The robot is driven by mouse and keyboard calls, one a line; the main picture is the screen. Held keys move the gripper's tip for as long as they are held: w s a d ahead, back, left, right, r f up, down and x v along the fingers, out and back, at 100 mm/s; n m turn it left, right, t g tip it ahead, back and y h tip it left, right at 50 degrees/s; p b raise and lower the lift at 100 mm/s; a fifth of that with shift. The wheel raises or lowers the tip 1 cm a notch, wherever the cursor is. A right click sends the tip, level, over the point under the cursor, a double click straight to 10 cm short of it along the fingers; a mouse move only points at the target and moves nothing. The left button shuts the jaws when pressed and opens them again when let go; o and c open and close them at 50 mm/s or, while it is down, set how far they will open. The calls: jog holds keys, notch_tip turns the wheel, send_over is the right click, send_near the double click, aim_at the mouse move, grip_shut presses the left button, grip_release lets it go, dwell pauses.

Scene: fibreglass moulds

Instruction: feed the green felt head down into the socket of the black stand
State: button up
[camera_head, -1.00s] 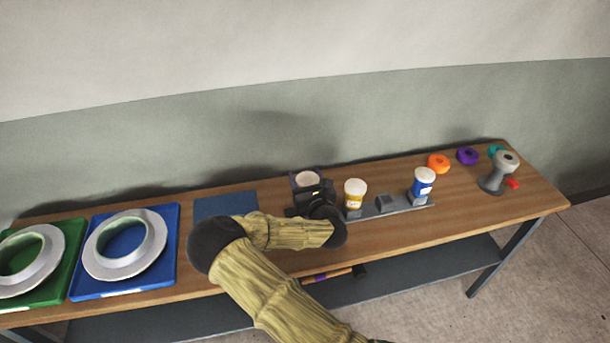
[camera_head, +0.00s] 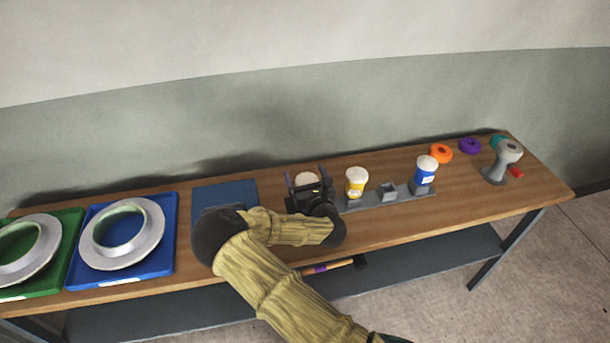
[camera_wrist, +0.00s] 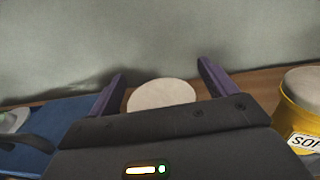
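I cannot make out a green felt head or a black stand in either view. My gripper (camera_head: 305,170) is over the bench, left of the yellow tub. Its two purple fingers are spread apart, and the wrist view shows the open gripper (camera_wrist: 161,68) as well. A round white top (camera_head: 306,179) shows between the fingers, with a gap on each side; the wrist view shows the white top (camera_wrist: 161,94) too. My gripper's dark body hides what is below it.
A yellow tub (camera_head: 356,187) and a blue tub (camera_head: 424,177) stand in a grey rack (camera_head: 388,193). Right are orange (camera_head: 441,153), purple (camera_head: 470,145) and teal (camera_head: 497,140) rings and a grey pedestal (camera_head: 501,162). Ring moulds in blue (camera_head: 163,256) and green (camera_head: 62,266) trays lie left.

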jog(key=shift+d+f, duration=0.1)
jog(key=shift+s+d, duration=0.1)
jog(key=shift+s, duration=0.2)
jog(key=p+v, duration=0.3)
jog(key=v, duration=1.3)
jog(key=shift+s, duration=0.25)
